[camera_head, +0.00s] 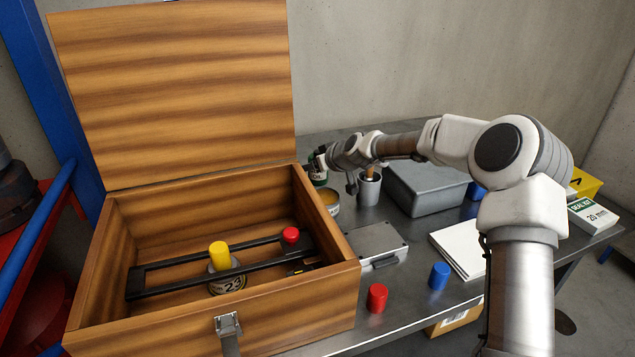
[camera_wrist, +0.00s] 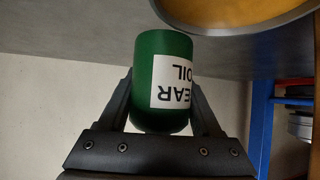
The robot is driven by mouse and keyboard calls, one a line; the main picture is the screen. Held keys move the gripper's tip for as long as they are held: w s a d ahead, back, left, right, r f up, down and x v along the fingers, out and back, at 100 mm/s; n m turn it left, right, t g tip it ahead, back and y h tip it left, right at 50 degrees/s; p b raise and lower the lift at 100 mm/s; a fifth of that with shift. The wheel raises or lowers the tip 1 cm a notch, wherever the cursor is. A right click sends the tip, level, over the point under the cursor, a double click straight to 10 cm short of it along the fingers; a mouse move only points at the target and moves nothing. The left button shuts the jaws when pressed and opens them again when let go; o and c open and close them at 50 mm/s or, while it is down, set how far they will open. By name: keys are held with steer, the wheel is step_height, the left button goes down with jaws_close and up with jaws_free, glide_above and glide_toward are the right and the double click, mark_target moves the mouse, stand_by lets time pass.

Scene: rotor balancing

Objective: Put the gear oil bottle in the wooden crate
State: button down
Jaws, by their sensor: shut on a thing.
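The gear oil bottle (camera_wrist: 150,52) is green with a white label, upside down in the wrist view. My gripper (camera_wrist: 161,90) is shut on it, one finger on each side.
A round tin (camera_head: 331,203), a metal cup (camera_head: 369,190) and a grey box (camera_head: 425,187) stand near my gripper. A flat grey case (camera_head: 378,242) lies right of the crate. Red (camera_head: 377,298) and blue (camera_head: 439,276) cylinders stand in front. The crate's right wall is between bottle and interior.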

mark_target(313, 178)
steer(key=shift+f, duration=2)
steer(key=shift+b, duration=0.3)
steer(key=shift+f, duration=0.15)
steer(key=shift+c, duration=0.4)
jaws_free()
